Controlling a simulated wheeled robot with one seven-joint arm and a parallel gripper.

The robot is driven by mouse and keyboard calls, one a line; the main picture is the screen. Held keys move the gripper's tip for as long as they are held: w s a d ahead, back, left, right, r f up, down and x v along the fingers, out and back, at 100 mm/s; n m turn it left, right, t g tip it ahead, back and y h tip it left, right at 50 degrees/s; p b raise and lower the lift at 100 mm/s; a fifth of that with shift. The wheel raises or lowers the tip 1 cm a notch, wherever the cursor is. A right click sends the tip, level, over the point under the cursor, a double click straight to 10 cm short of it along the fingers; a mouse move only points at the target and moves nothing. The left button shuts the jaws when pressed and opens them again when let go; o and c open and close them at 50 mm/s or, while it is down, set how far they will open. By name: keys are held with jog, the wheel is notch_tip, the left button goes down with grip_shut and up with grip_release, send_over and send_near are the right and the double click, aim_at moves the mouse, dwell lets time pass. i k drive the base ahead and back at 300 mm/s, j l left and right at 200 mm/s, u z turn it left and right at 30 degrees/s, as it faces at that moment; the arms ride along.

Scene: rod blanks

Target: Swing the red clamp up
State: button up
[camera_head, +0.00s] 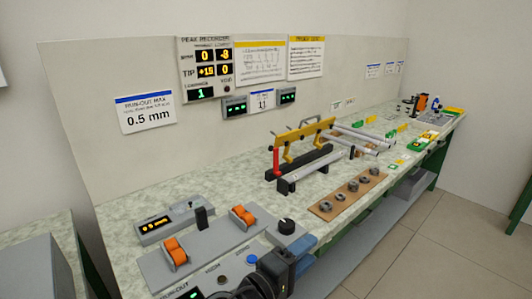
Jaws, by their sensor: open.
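The red clamp (277,163) is a narrow red piece at the left end of a fixture on the bench. It stands nearly upright, its lower end at the dark base and its upper end by the yellow bar (306,131). The yellow bar runs above the black base (306,162), with a grey handle on top. My gripper (290,266) shows dark at the bottom edge, in front of the bench and well apart from the clamp. It is open; its fingers are only partly seen and I see nothing held.
A grey plate with orange rollers (243,216) and a knob box (286,227) lie between my gripper and the fixture. A brown board (347,196) with several rings is to the right. Metal rods (355,139) lie behind. The back panel (90,120) bounds the bench.

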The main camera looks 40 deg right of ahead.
aim_at(276, 172)
jog(key=i+l, duration=0.25)
jog(key=i, duration=0.2)
jog(key=i+l, duration=0.3)
jog(key=i, duration=0.2)
jog(key=i+l, duration=0.25)
jog(key=i, duration=0.2)
